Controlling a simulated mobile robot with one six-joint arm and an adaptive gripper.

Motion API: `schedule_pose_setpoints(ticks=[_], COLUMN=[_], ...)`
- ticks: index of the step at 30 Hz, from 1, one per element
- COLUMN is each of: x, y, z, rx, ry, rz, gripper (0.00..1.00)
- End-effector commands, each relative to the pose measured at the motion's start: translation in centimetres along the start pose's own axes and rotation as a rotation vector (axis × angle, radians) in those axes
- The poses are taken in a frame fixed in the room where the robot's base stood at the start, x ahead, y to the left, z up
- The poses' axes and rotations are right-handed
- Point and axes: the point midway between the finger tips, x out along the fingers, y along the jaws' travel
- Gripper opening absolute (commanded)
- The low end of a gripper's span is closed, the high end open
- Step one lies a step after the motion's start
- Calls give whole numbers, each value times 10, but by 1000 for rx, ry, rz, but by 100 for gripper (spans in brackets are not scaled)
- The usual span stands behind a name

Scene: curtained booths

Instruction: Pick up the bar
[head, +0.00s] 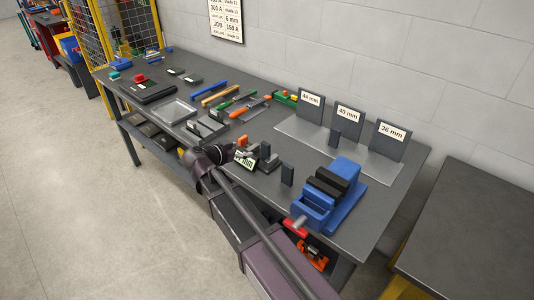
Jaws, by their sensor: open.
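Another bar (335,137) stands on a light metal plate (304,134) in front of the sign reading 40 mm (348,121). Further dark blocks (265,151) are clustered near a tag whose print ends in mm (244,161). Which one is the task's bar is not clear. My gripper (222,154) is at the bench's front edge, left of this cluster. It is open, small and partly hidden by my wrist, with nothing visibly held.
A blue vise (330,197) with dark jaws and a red handle end stands at the bench's right front. Signs reading 44 mm (311,104) and 36 mm (388,138) stand behind. Tools and trays fill the left half. A dark table (480,240) stands at right.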

Motion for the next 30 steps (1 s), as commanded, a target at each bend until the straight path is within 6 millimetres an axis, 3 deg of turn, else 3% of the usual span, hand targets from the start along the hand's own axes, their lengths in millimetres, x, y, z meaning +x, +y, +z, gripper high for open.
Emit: schedule_pose_setpoints(ticks=[18,30], x=[77,86], y=[0,1], z=[2,0], rx=[1,1], ry=[0,0], rz=[3,3], gripper=[91,91])
